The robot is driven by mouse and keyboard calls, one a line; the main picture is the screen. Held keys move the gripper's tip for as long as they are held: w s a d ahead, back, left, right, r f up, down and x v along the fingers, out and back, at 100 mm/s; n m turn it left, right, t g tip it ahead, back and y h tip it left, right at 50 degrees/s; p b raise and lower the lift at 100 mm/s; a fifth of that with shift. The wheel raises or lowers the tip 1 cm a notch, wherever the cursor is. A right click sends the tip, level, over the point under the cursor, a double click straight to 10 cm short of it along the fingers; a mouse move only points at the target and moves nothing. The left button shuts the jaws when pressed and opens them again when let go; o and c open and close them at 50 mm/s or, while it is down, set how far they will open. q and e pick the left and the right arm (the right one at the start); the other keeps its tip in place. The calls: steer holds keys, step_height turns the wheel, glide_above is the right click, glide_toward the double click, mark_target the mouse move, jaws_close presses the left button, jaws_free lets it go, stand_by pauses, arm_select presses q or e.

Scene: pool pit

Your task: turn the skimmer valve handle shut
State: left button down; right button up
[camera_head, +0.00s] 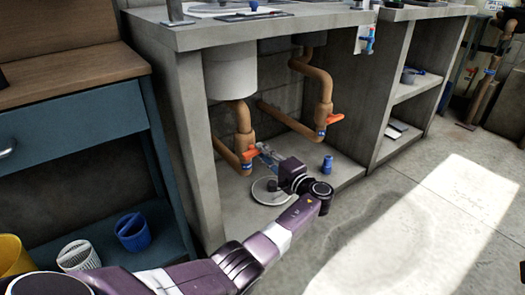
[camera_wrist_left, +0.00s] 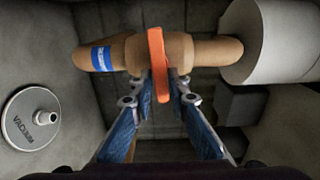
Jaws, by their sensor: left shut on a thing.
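An orange valve handle (camera_head: 250,154) sits on the left tan pipe (camera_head: 243,118) under the counter. In the left wrist view the handle (camera_wrist_left: 158,65) lies across the pipe (camera_wrist_left: 205,52). A blue label (camera_wrist_left: 101,59) is on that pipe; I cannot read its writing. My left gripper (camera_head: 260,149) is at the handle. In the left wrist view its fingertips (camera_wrist_left: 160,84) are on either side of the handle, shut on it. A second orange handle (camera_head: 334,118) is on the right pipe (camera_head: 325,88). My right gripper is not in view.
A round plate (camera_head: 266,196) marked VACUUM stands on the cabinet floor below my left gripper. A blue cup-like object (camera_head: 327,164) stands to its right. The concrete side wall (camera_head: 186,130) is close on the left. The white cylinder (camera_head: 231,75) hangs above the left pipe.

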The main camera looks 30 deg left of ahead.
arm_select(q)
steer(key=shift+s+f, duration=0.15)
steer(key=shift+f, duration=0.15)
steer(key=c, duration=2.3)
jaws_free()
steer(key=o, duration=0.4)
steer(key=shift+r, duration=0.2)
steer(key=v, duration=1.2)
